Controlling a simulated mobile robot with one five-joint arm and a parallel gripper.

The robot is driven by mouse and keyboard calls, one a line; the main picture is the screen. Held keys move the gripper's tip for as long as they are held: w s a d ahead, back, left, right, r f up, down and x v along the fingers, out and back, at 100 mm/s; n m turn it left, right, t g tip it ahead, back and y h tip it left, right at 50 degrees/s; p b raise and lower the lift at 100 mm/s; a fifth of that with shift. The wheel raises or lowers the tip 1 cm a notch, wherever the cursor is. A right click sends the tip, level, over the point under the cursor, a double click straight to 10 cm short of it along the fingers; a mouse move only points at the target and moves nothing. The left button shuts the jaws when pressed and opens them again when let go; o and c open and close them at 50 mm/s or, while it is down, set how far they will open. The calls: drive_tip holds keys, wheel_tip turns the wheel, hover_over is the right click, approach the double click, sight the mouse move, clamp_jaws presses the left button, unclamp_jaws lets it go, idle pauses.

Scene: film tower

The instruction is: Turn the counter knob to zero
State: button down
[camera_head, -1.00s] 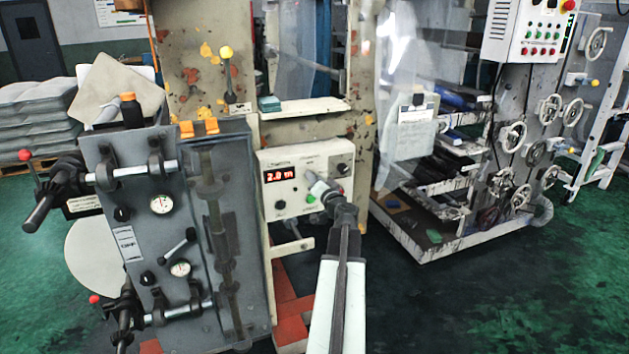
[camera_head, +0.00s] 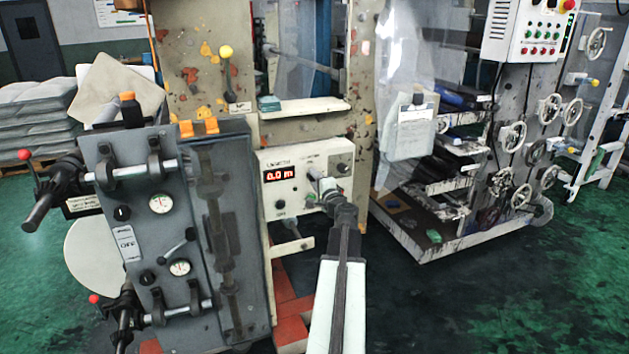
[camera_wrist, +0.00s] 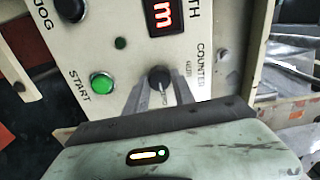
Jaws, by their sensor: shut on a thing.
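The black counter knob (camera_wrist: 159,74) sits on the cream control panel (camera_wrist: 110,58) beside the printed word COUNTER. My gripper (camera_wrist: 161,90) is shut on this knob, with one grey finger on each side. The knob has a pale pointer line that faces down toward my gripper in the wrist view. In the head view my gripper (camera_head: 327,186) reaches the panel's lower right part and hides the knob. The red display (camera_head: 278,175) on the panel (camera_head: 298,196) reads 0.0 m.
A green START button (camera_wrist: 102,82) sits close left of the knob, with a black JOG button (camera_wrist: 70,8) farther off. A grey machine unit (camera_head: 150,240) with gauges stands left of my arm. A rack with handwheels (camera_head: 512,136) stands at right, with open green floor in front.

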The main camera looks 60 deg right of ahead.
drive_tip(key=shift+m, duration=0.4)
drive_tip(key=c, duration=1.1)
unclamp_jaws()
drive_tip(key=shift+w, duration=0.1)
drive_tip(key=shift+a, duration=0.1)
drive_tip(key=v, duration=0.7)
drive_tip(key=shift+s+a, duration=0.2)
drive_tip(key=shift+s, duration=0.1)
